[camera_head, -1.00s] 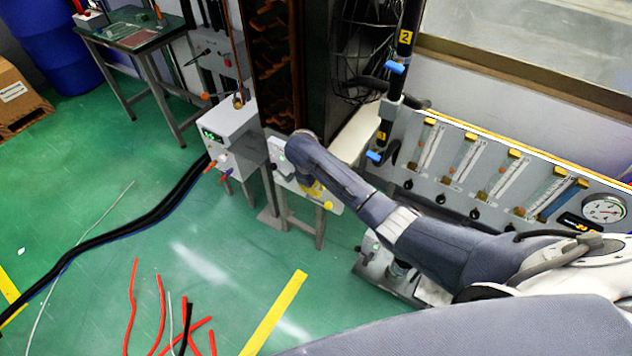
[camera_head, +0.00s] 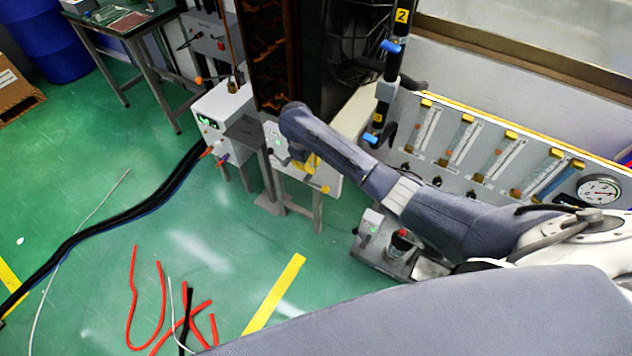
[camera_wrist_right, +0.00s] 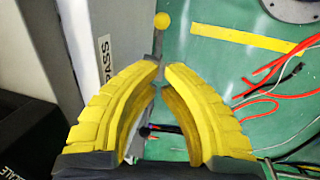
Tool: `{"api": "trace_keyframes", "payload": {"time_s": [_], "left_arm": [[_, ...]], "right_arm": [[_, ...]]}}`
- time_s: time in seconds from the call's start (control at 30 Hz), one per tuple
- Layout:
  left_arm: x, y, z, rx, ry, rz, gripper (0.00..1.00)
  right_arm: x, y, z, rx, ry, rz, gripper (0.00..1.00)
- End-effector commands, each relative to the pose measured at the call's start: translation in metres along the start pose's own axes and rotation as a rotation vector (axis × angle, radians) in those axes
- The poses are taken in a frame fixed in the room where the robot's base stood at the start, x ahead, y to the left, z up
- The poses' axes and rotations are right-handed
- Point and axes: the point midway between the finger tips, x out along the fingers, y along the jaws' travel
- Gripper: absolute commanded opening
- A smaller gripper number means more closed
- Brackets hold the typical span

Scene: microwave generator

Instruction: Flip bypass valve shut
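The valve has a yellow ball knob (camera_head: 324,189) at the lower right of a light panel on a stand. My right gripper (camera_head: 310,165) is at the front of this panel. Its yellow fingers (camera_wrist_right: 161,68) have tips nearly together, in line with the knob. A grey part shows behind the tips; whether it is held between them is unclear. My left gripper is not in view.
A white box with a green display (camera_head: 222,112) stands left of the panel. A flowmeter panel with a gauge (camera_head: 599,190) and a black pipe with blue-handled valves (camera_head: 391,47) are to the right. Red hoses (camera_head: 160,295) and black cables (camera_head: 120,218) lie on the green floor.

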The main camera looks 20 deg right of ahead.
Motion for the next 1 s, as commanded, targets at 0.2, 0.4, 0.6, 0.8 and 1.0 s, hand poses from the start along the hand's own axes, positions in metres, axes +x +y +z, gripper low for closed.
{"api": "trace_keyframes", "payload": {"time_s": [0.2, 0.4, 0.6, 0.8, 1.0], "left_arm": [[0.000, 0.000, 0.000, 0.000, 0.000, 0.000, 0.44], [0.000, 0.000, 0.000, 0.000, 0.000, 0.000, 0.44], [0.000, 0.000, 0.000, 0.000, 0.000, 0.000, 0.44], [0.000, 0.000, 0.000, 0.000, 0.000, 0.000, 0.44], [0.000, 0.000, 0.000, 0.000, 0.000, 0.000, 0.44]], "right_arm": [[0.031, 0.001, 0.001, 0.001, -0.004, 0.001, 0.00], [0.065, 0.001, 0.001, 0.001, -0.004, 0.001, 0.00], [0.096, 0.001, 0.001, 0.000, -0.003, 0.002, 0.00], [0.117, 0.001, 0.000, 0.000, -0.001, 0.001, 0.00], [0.128, 0.000, 0.000, 0.000, 0.000, 0.001, 0.00]]}}
